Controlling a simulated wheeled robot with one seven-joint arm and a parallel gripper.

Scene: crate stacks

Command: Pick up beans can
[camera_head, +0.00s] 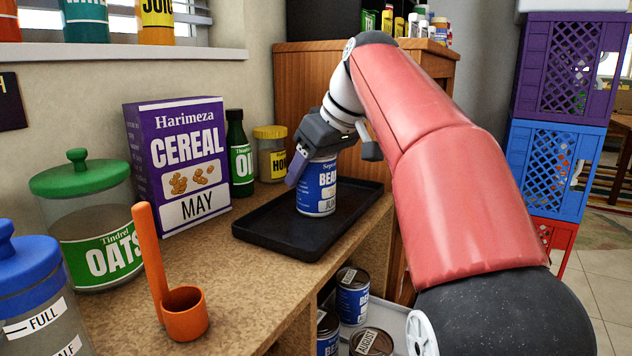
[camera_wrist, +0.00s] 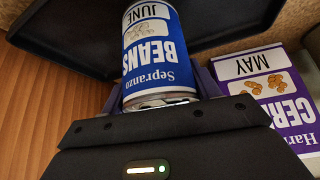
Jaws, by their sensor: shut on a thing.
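A blue beans can (camera_head: 316,190) with a white lower label stands over the black tray (camera_head: 275,238) on the counter. I cannot tell whether its base touches the tray. My gripper (camera_head: 308,178) comes down on the can from above and is shut on its upper part. In the wrist view the can (camera_wrist: 155,50) shows the words BEANS and JUNE, held between the fingers of my gripper (camera_wrist: 165,85). The far side of the can is hidden.
A purple cereal box (camera_head: 180,165), an oil bottle (camera_head: 240,155) and a honey jar (camera_head: 270,152) stand behind the tray. An oats jar (camera_head: 95,215) and an orange scoop (camera_head: 184,312) are at left. More cans (camera_head: 352,295) sit below the counter. Stacked crates (camera_head: 555,165) stand right.

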